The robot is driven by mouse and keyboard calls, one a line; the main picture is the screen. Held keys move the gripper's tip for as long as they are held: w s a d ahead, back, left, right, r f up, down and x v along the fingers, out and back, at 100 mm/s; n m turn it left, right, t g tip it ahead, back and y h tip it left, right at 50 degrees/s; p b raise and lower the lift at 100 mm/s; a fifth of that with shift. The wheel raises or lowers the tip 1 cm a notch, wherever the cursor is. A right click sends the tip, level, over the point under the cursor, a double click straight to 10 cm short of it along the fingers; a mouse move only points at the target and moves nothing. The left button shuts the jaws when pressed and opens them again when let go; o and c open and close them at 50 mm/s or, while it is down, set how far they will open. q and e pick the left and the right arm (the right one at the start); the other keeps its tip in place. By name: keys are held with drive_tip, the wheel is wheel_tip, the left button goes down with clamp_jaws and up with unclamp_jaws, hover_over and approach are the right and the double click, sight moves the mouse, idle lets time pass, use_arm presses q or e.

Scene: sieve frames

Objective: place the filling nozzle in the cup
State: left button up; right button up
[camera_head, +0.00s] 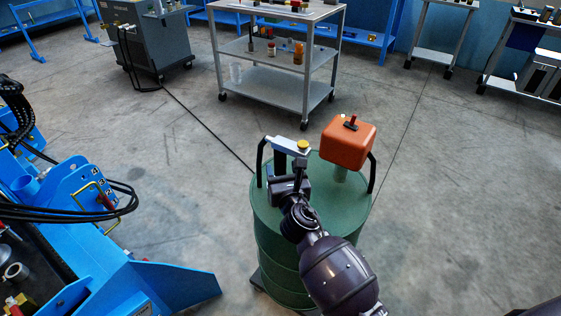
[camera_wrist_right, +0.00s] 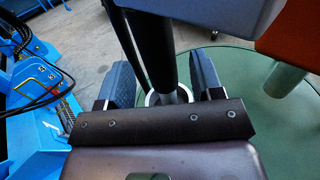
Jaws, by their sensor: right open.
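A green drum (camera_head: 337,205) carries a grey bar with a yellow cap (camera_head: 303,146) and a black bent spout (camera_head: 261,162) that looks like the filling nozzle. My right gripper (camera_head: 290,178) is over the drum top, close to this bar. In the right wrist view its two fingers (camera_wrist_right: 160,85) are apart. Dark tubes (camera_wrist_right: 155,50) run down between them to a pale ring (camera_wrist_right: 152,98), possibly the cup's rim. A grey rod stands within the ring. The fingers hide much of it, and I cannot tell its depth. My left gripper is not in view.
An orange box (camera_head: 348,146) stands on a post at the drum's right, with a black handle beside it. A blue machine (camera_head: 90,200) with cables is at the left. A grey cart (camera_head: 265,85) stands behind. The floor right of the drum is clear.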

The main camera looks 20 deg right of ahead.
drive_tip(key=s+a, duration=0.1)
drive_tip(key=s, duration=0.6)
drive_tip(key=shift+s+p, duration=0.3)
drive_tip(key=shift+s, duration=0.1)
